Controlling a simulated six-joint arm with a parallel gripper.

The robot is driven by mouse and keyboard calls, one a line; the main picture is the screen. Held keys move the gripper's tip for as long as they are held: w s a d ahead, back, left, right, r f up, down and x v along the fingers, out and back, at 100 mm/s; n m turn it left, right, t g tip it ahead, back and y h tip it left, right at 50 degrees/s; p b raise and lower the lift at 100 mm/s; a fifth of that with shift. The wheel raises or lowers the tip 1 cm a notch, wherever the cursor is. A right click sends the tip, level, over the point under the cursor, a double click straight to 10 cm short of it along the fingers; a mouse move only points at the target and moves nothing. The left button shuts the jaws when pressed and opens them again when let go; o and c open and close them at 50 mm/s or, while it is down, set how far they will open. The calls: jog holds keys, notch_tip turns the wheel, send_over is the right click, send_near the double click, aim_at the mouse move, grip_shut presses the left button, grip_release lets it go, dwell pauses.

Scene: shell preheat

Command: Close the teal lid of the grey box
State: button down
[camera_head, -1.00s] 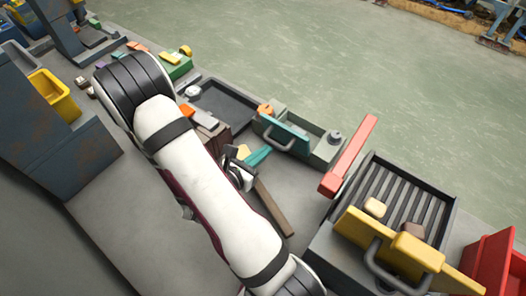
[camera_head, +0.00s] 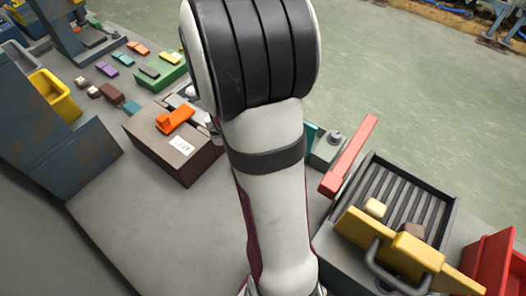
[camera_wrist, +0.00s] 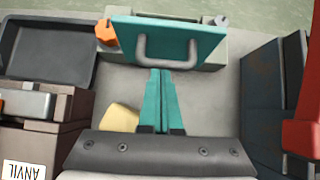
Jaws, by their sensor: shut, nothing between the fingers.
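The teal lid (camera_wrist: 205,30) stands raised along the near side of the grey box, its grey handle (camera_wrist: 166,57) facing me. In the head view my arm hides most of both; a teal sliver (camera_head: 310,135) and the box's right end (camera_head: 326,152) show. In the wrist view a strip of the grey box (camera_wrist: 213,57) shows beside the lid's lower edge. My gripper (camera_wrist: 160,73), with teal fingers, is shut and empty. Its tips point at the lid just below the handle; I cannot tell whether they touch. My gripper is hidden in the head view.
A yellow block (camera_wrist: 119,117) lies left of my fingers. An orange piece (camera_wrist: 106,32) is by the lid's left edge. A brown anvil box (camera_head: 183,150) and a dark tray (camera_wrist: 45,50) are left. A red bar (camera_head: 350,152) and a ribbed tray (camera_head: 440,190) are right.

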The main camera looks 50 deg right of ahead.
jog(key=d, duration=0.2)
jog(key=d+r, duration=0.1)
jog(key=d, duration=0.1)
jog(key=d+r, duration=0.1)
jog(key=d, duration=0.2)
jog(key=shift+r, duration=0.1)
jog(key=d+f, duration=0.3)
jog(key=d, duration=0.6)
jog(key=shift+f, duration=0.15)
dwell(0.6)
